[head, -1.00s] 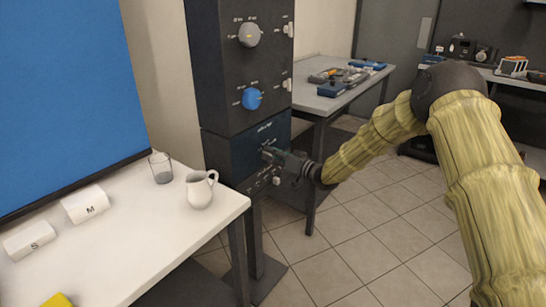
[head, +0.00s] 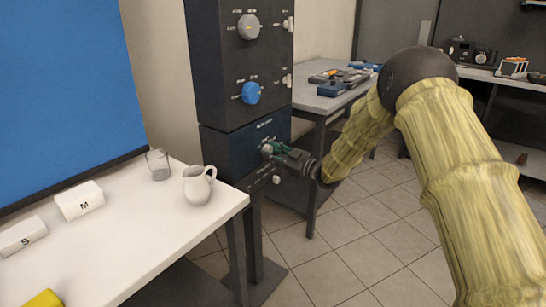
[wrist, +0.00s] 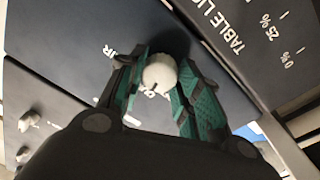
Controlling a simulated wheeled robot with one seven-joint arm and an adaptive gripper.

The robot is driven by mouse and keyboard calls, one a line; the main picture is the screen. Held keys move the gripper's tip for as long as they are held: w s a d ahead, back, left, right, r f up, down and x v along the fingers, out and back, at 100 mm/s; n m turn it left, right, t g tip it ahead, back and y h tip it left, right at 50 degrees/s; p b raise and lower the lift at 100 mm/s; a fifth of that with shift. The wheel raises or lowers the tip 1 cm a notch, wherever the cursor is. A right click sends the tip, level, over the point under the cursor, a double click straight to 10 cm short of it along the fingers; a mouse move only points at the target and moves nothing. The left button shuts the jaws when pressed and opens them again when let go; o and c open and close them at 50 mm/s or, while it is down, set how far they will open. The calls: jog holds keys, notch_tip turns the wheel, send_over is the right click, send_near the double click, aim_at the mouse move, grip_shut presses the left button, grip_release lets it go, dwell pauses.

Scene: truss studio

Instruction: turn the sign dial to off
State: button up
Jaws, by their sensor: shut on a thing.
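A small pale round dial (wrist: 160,73) sits on the dark blue lower panel (head: 226,153) of the tall dark cabinet. My gripper (head: 268,151) reaches it from the right in the head view and is shut on it. In the wrist view, the green-padded fingers stand on both sides of the dial, which has a small dark mark on its face. The dial's lettering is partly hidden by the fingers and too small to read in the head view, so I cannot confirm its name or setting.
Above are a grey dial (head: 249,27) and a blue dial (head: 251,93), with small switches beside them. A white table (head: 150,237) at left holds a glass (head: 158,165) and a white jug (head: 198,186). A grey workbench (head: 325,101) stands behind my arm.

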jog(key=n+b, duration=0.2)
jog(key=n, duration=0.2)
jog(key=shift+f+n, duration=0.15)
jog(key=shift+n, duration=0.15)
jog(key=shift+n+g+b, duration=0.3)
jog(key=shift+n+b, duration=0.5)
jog(key=shift+n, duration=0.7)
jog(key=o, duration=1)
jog(key=shift+o, duration=0.2)
jog(key=v, duration=1.2)
jog(key=shift+f, duration=0.15)
